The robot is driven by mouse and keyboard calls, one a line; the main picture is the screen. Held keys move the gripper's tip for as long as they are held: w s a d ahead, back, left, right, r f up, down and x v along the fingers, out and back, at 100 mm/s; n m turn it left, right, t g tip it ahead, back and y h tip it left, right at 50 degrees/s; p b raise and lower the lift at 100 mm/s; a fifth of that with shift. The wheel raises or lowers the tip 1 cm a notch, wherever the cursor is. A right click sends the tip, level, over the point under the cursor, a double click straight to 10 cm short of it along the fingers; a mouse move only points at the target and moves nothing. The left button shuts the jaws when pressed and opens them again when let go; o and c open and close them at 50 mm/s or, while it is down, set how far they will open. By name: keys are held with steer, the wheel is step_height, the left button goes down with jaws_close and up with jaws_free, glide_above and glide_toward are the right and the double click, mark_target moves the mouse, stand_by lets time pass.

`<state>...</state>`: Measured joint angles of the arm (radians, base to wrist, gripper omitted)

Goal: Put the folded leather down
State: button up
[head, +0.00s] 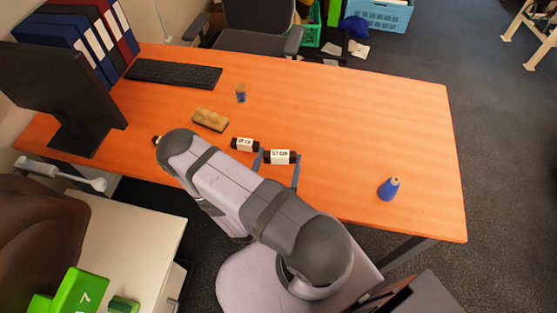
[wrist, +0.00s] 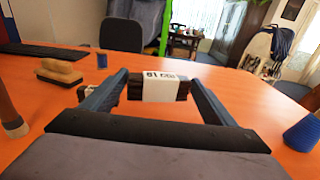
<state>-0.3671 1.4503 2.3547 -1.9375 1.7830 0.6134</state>
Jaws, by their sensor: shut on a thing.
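The folded leather, a dark bundle with a white printed band (head: 281,157), is between the two blue fingers of my gripper (head: 279,159). In the wrist view the leather (wrist: 158,89) spans crosswise between the fingertips (wrist: 156,85), and its ends meet them. My gripper is shut on it, over the orange desk (head: 350,120). I cannot tell whether its underside touches the desk. A second dark bundle with a white band (head: 244,144) lies just left of my gripper; in the wrist view it is mostly hidden behind the left finger.
A blue thread cone (head: 389,188) stands at the right. A keyboard (head: 172,74), monitor (head: 60,85) and binders (head: 75,40) fill the left. The desk's right half is mostly clear.

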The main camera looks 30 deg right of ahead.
steer(key=shift+r, duration=0.5)
steer(key=w+a+r+n+t+y+p, duration=0.2)
steer(key=w+a+r, duration=0.1)
steer(key=a+r, duration=0.3)
steer(key=w+a+r+n+t+y+p, duration=0.1)
steer(key=w+a+r+y+p, duration=0.15)
steer(key=a, duration=0.55)
steer(key=a+f+n+y+b, duration=0.2)
steer(key=a+f+y+b, duration=0.1)
steer(key=a+f+b, duration=0.4)
steer(key=a+f+n+t+y+b, duration=0.1)
steer(key=a+f+n+y+b, duration=0.2)
steer(key=a+f+b, duration=0.5)
steer(key=a+f+n+y+b, duration=0.3)
steer(key=a+b, duration=1.2)
steer(key=b, duration=1.2)
step_height(320, 180, down, 5)
steer(key=shift+w+a+f+t+y+b, duration=0.15)
steer(key=shift+w+a+t+y+b, duration=0.15)
steer(key=shift+y, duration=0.85)
steer(key=shift+d, duration=0.1)
